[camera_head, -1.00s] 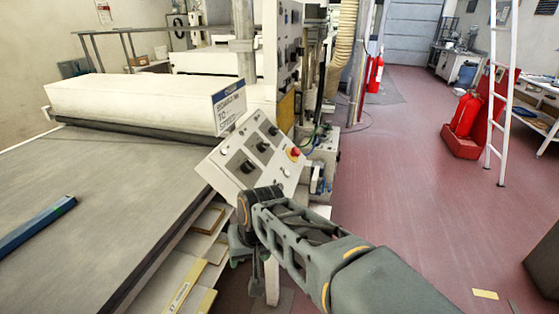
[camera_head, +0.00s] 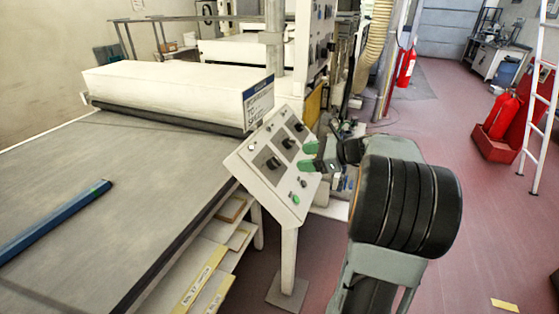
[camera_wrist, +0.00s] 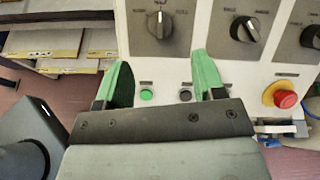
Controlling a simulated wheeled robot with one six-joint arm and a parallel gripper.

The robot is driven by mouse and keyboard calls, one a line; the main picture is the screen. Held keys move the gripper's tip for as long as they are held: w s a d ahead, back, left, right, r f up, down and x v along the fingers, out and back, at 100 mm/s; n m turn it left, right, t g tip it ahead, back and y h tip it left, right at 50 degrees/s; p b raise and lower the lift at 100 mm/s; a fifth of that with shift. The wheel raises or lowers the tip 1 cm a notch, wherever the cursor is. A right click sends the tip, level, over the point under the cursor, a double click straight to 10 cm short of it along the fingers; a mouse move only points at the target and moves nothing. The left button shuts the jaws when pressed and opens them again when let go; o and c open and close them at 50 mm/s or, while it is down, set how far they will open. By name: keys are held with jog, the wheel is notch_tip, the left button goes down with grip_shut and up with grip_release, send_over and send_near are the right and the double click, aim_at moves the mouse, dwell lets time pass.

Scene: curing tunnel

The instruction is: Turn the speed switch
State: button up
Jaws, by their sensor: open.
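The sloped white control panel (camera_head: 262,178) stands on a post beside the conveyor. It bears three dark rotary switches: a left one (camera_wrist: 160,25), a middle one (camera_wrist: 245,30) and a right one (camera_wrist: 312,37). Their labels are too blurred to read, so I cannot tell which is the speed switch. My gripper (camera_head: 309,157) is open and empty in front of the panel's right side. In the wrist view, its green fingertips (camera_wrist: 163,66) are spread wide, with the left switch beyond and between them. I see no contact with any switch.
A green button (camera_wrist: 147,94), a black button (camera_wrist: 185,95) and a red mushroom button (camera_wrist: 286,99) sit below the switches. The conveyor belt (camera_head: 150,170) lies left of the panel, with shelves (camera_head: 215,262) under it.

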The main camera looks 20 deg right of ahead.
aim_at(279, 161)
jog(key=x, duration=0.9)
jog(key=shift+p, duration=0.3)
jog(key=shift+r, duration=0.1)
jog(key=c, duration=0.9)
